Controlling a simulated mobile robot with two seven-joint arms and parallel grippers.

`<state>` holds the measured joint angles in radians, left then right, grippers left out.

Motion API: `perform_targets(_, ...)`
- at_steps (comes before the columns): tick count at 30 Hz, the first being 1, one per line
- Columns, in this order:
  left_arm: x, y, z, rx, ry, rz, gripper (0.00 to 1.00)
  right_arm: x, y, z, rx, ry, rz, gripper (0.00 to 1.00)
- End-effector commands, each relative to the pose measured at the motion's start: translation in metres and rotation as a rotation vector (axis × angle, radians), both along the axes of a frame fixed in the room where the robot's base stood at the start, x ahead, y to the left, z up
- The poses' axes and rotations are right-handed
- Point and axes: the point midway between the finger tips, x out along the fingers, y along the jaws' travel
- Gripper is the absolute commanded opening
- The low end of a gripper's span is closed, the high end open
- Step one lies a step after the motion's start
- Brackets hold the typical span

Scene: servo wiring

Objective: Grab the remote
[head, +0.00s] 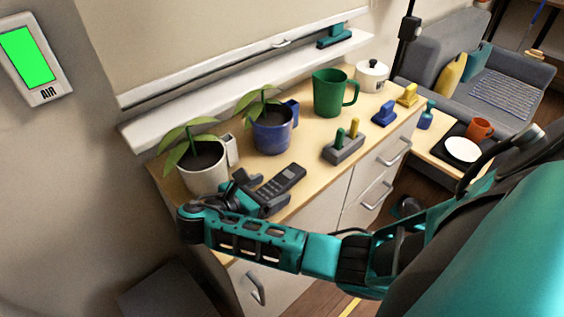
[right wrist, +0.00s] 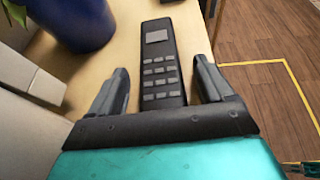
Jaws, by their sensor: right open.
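The remote is a dark handset with light keys and a small grey screen. In the head view the remote (head: 283,179) lies on the wooden cabinet top, near its front edge. It also shows in the right wrist view (right wrist: 162,65), running lengthwise between the fingers. My right gripper (head: 260,190) is open, with one finger on each side of the remote's near end, and gaps show between the fingers and the remote. In the right wrist view the right gripper (right wrist: 160,85) hides the very lowest part of the remote. My left gripper is not in view.
A white planter (head: 205,178) stands close to the gripper, and a blue planter (head: 272,132) behind the remote. A green pitcher (head: 330,95) and a grey block with pegs (head: 343,149) are further right. The cabinet top (head: 310,155) is clear just right of the remote.

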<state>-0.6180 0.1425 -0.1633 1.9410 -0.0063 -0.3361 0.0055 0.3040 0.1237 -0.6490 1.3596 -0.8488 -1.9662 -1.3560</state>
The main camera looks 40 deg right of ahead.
Motion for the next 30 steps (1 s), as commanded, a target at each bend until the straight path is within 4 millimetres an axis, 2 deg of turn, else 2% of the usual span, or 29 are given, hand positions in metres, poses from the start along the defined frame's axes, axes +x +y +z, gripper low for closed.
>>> perform_targets(6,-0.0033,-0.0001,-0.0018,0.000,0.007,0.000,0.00,-0.0003,0.0006,0.0000,0.001,0.000,0.000,0.81)
perform_targets(24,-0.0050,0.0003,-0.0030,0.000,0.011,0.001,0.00,0.0000,0.0002,0.0002,0.001,0.000,0.000,0.23)
perform_targets(30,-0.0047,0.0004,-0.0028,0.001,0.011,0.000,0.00,0.0002,0.0001,0.0006,0.000,-0.001,0.000,0.22)
